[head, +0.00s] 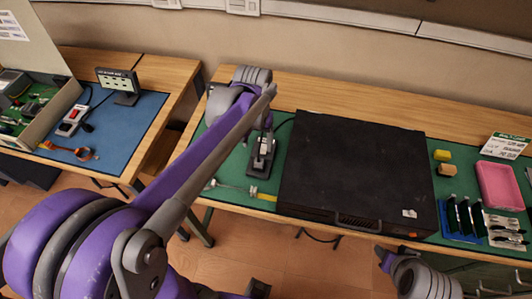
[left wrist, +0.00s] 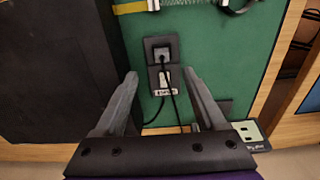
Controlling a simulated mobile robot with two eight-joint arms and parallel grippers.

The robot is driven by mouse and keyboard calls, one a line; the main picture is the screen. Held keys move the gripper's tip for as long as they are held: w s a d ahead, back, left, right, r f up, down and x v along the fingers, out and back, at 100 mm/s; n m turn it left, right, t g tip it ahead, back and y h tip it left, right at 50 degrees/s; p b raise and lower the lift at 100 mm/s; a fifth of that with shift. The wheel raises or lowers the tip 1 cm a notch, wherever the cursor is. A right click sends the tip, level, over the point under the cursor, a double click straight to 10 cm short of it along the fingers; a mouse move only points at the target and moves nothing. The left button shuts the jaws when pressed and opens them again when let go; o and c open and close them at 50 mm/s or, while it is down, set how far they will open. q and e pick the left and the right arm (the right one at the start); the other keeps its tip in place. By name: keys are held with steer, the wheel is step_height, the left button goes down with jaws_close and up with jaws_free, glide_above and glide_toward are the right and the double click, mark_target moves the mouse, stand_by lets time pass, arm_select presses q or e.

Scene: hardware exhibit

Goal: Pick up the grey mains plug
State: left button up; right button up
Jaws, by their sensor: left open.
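A dark grey mains plug (left wrist: 162,54) sits on a black socket block (left wrist: 158,42) on the green mat. Below it in the left wrist view is a pale label or switch (left wrist: 163,91), with black cables running down.
A big black case (head: 352,170) stands close beside the block. A clear connector lead (head: 235,188) lies at the mat's front. Yellow blocks (head: 443,156) and a pink tray (head: 498,186) are at the right. A separate bench with a blue mat (head: 130,130) is at the left.

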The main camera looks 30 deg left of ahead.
arm_select(q)
steer(key=w, duration=0.1)
glide_above(259, 161)
step_height(259, 161, down, 5)
steer(key=shift+a+f, duration=0.1)
step_height(259, 161, down, 6)
steer(key=shift+r, duration=0.2)
steer(key=c, duration=1.1)
step_height(259, 161, up, 10)
steer(key=shift+r, duration=0.1)
